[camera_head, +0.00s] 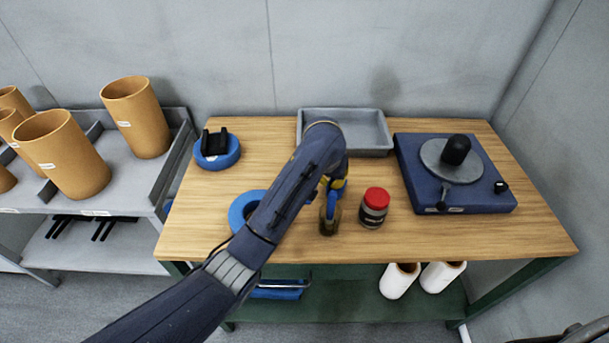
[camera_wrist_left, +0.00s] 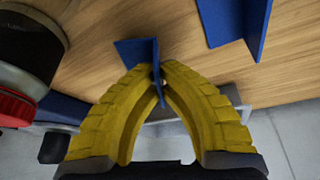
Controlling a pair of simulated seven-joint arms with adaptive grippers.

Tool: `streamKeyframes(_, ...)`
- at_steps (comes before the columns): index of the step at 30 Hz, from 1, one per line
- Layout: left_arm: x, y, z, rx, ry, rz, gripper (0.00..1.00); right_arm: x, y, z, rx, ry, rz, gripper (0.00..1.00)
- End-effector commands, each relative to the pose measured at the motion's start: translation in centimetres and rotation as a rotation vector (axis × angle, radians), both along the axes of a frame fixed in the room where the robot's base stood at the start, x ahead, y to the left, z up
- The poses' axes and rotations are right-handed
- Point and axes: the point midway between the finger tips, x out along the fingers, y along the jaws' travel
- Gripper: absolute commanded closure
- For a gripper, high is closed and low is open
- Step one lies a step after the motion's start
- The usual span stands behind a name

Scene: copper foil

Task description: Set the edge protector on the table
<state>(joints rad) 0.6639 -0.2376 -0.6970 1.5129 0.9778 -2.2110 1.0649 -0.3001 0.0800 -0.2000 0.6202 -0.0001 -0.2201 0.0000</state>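My left gripper (camera_head: 332,203) hangs over the middle of the wooden table (camera_head: 420,230), left of a red-lidded jar (camera_head: 374,208). In the left wrist view its yellow fingers (camera_wrist_left: 160,75) come together on a thin blue angled piece, the edge protector (camera_wrist_left: 138,52). Its blue also shows under the gripper in the head view (camera_head: 331,205). I cannot tell whether it touches the tabletop. A second blue angled piece (camera_wrist_left: 240,28) is at the upper right of the wrist view; my arm seems to hide it in the head view. My right gripper is not in view.
A blue ring (camera_head: 238,212) is partly hidden by my left arm. Another blue ring (camera_head: 219,160) holds a black piece. A grey tray (camera_head: 365,130) stands at the back, a blue turntable device (camera_head: 425,190) at the right. The front-right tabletop is clear.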

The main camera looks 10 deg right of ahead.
Motion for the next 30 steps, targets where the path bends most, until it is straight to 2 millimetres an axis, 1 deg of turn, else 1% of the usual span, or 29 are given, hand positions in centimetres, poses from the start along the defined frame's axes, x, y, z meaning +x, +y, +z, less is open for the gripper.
streamKeyframes(1,0.0,0.1,-0.6,0.003,0.000,-0.001,1.00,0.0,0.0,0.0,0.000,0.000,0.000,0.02)
streamKeyframes(6,0.0,0.0,-1.7,0.001,0.000,0.000,1.00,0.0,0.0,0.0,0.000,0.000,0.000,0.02)
streamKeyframes(17,0.0,0.0,-1.9,0.000,0.000,-0.001,1.00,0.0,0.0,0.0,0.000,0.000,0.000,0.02)
streamKeyframes(22,0.0,0.0,-2.3,0.000,0.000,0.000,1.00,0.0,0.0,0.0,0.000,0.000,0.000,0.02)
streamKeyframes(29,0.0,0.0,-2.2,0.000,0.000,0.000,0.74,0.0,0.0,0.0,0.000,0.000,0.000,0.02)
streamKeyframes(30,0.0,0.0,-2.2,0.000,0.000,0.000,0.73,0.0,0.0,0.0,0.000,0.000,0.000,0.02)
